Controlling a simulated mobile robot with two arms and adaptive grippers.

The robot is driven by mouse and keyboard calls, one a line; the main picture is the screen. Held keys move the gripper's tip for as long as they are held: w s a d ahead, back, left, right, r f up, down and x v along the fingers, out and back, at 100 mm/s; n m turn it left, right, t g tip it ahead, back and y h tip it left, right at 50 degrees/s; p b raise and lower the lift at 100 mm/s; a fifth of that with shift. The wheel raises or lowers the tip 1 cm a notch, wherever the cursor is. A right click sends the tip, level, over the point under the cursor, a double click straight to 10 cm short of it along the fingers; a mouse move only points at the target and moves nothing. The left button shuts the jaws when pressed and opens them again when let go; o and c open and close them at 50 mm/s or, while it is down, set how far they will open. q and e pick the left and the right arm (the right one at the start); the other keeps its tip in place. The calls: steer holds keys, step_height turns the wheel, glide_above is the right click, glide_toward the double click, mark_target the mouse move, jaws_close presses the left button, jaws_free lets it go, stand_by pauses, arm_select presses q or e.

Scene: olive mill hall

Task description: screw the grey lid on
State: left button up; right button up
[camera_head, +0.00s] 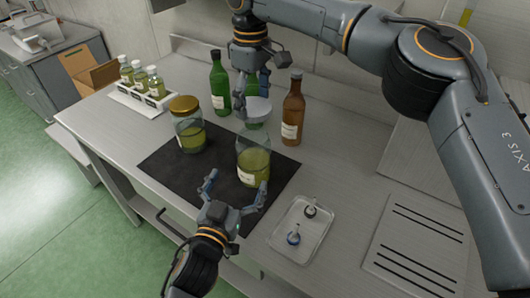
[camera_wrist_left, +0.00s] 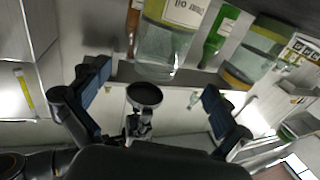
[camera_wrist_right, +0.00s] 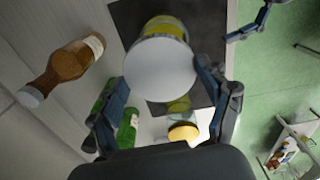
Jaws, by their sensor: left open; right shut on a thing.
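The grey lid (camera_head: 258,112) is held by my right gripper (camera_head: 252,92), above and slightly behind the open jar in the head view. The lid is a pale disc (camera_wrist_right: 162,68) between the fingers in the right wrist view. The open glass jar (camera_head: 253,160) stands upright on the dark mat, partly filled with yellow-green oil and labelled. The left wrist view, upside down, shows the jar (camera_wrist_left: 167,45) apart from the lid's dark underside (camera_wrist_left: 145,94). My left gripper (camera_head: 237,184) is open at the jar's near side, its fingers spread low in front of it.
A second jar with a gold lid (camera_head: 186,122) stands left on the dark mat (camera_head: 163,158). A green bottle (camera_head: 219,85) and brown bottle (camera_head: 292,110) stand behind. A vial rack (camera_head: 141,99) is at back left. A tray (camera_head: 304,247) with two small items lies right.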

steer(key=shift+w, duration=0.1)
steer(key=shift+s+a+r, duration=0.35)
steer(key=shift+s+a, duration=0.15)
steer(key=shift+s, duration=0.2)
arm_select(q)
glide_toward(258, 137)
steer(key=x, duration=0.6)
arm_select(e)
steer(key=shift+w+d+f, duration=0.1)
steer(key=shift+w+d, duration=0.1)
steer(key=shift+w, duration=0.05)
arm_select(q)
steer(key=shift+c, duration=0.2)
steer(key=c, duration=1.6)
arm_select(e)
steer(key=shift+f, duration=2.45)
steer(key=shift+f, duration=0.1)
steer(key=shift+f, duration=0.8)
steer(key=shift+f, duration=0.55)
